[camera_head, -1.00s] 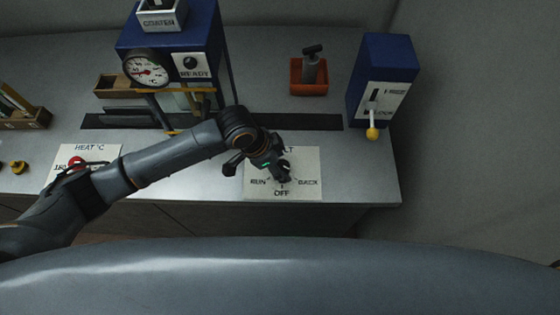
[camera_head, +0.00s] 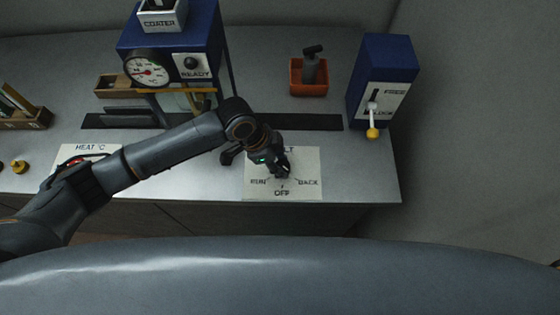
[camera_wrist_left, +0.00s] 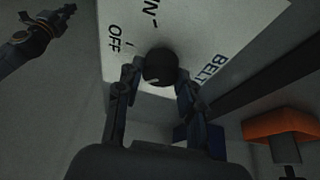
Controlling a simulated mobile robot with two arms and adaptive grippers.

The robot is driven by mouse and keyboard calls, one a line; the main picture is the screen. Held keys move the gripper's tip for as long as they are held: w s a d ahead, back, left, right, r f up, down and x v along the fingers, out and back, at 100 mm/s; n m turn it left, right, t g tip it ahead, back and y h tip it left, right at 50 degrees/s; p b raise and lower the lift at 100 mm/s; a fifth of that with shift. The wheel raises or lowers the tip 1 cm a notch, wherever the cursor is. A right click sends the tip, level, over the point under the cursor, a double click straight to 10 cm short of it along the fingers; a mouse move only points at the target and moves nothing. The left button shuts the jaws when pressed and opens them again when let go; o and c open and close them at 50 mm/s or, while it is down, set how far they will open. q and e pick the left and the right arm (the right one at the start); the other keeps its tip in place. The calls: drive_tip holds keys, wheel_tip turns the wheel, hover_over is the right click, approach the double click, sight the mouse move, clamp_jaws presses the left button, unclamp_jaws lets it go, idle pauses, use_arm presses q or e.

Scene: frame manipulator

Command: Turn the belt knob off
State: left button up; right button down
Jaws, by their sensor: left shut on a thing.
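The belt panel (camera_head: 310,162) is a white plate with RUN, OFF and BACK marks near the table's front edge. The black round belt knob (camera_wrist_left: 160,67) sits on it, between the two fingers of my left gripper (camera_wrist_left: 160,84) in the left wrist view. In the head view my left gripper (camera_head: 281,170) comes down over the panel, shut on the knob, and hides most of it. I cannot tell which mark the knob points at. An arm end, likely my right gripper (camera_wrist_left: 52,20), shows at the wrist view's upper left; its finger opening is unclear.
A blue coater with a gauge (camera_head: 147,70) stands behind my left arm. A heat panel (camera_head: 80,152) lies to the left, partly under the arm. An orange tray (camera_head: 309,89) is behind the belt panel. A blue box with a lever (camera_head: 373,120) stands at the right.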

sight(281, 164)
use_arm(q)
drive_tip(key=m, duration=0.1)
drive_tip(key=m+g+b, duration=0.1)
drive_tip(key=m, duration=0.1)
drive_tip(key=shift+w+m, duration=0.2)
drive_tip(key=shift+m, duration=0.1)
drive_tip(key=m+g+b, duration=0.1)
drive_tip(key=m, duration=0.1)
drive_tip(key=m+g+y+b, duration=0.1)
drive_tip(key=m, duration=0.2)
drive_tip(key=shift+d+b, duration=0.1)
drive_tip(key=shift+b, duration=0.25)
drive_tip(key=shift+m, duration=0.4)
drive_tip(key=o, duration=1.2)
wheel_tip(281, 164, up, 10)
drive_tip(key=shift+r, duration=0.1)
